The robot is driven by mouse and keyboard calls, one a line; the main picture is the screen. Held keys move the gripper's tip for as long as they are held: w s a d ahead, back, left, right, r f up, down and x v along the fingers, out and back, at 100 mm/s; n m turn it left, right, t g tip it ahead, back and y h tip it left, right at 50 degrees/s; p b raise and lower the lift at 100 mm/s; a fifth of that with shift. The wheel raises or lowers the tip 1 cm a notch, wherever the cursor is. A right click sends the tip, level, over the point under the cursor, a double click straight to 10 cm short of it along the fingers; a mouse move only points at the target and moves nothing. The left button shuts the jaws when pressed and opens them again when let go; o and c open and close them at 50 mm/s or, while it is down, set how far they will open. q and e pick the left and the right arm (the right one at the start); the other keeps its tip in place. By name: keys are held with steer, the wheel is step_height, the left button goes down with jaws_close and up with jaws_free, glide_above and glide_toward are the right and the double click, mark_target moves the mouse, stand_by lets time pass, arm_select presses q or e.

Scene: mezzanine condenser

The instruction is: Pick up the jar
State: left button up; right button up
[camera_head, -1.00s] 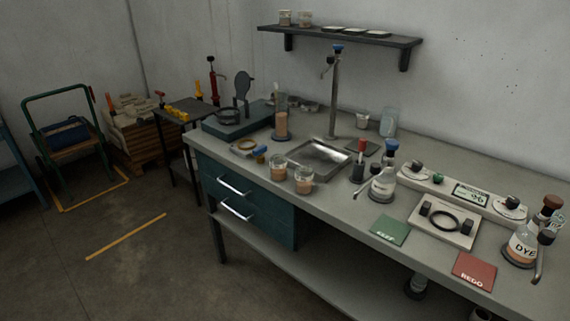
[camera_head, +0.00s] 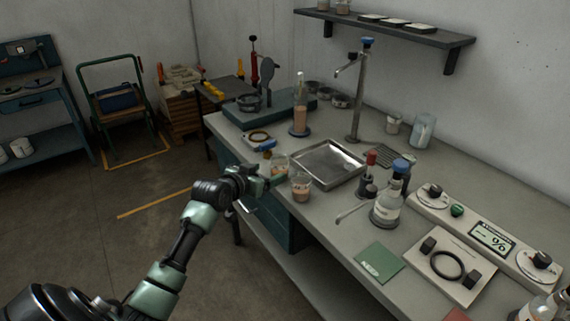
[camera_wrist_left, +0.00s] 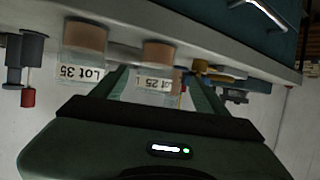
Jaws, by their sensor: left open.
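Two small clear jars with brown contents stand near the front edge of the workbench. In the left wrist view, which is upside down, one is labelled Lot 25 (camera_wrist_left: 158,53) and the other Lot 35 (camera_wrist_left: 84,38). In the head view they seem to be the left jar (camera_head: 280,161) and the right jar (camera_head: 300,188). My left gripper (camera_head: 266,180) is open at the bench's front edge. In the wrist view its fingers (camera_wrist_left: 160,84) lie either side of the Lot 25 jar; contact cannot be told. My right gripper is not in view.
A metal tray (camera_head: 322,176) lies just behind the jars. A tall cylinder (camera_head: 300,112) stands to the left. A labelled flask (camera_head: 386,211) and a red-topped item (camera_head: 370,172) stand to the right. A drawer handle (camera_wrist_left: 265,12) is near the gripper.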

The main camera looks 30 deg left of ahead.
mark_target(275, 170)
arm_select(q)
steer(key=x, duration=0.3)
steer(key=shift+d, duration=0.2)
steer(key=p+x, duration=0.1)
steer(key=x, duration=0.3)
steer(key=shift+d+f, duration=0.1)
steer(key=shift+d, duration=0.05)
steer(key=shift+w+f, duration=0.1)
steer(key=shift+w, duration=0.05)
steer(key=c, duration=1.3)
steer(key=shift+c, duration=1)
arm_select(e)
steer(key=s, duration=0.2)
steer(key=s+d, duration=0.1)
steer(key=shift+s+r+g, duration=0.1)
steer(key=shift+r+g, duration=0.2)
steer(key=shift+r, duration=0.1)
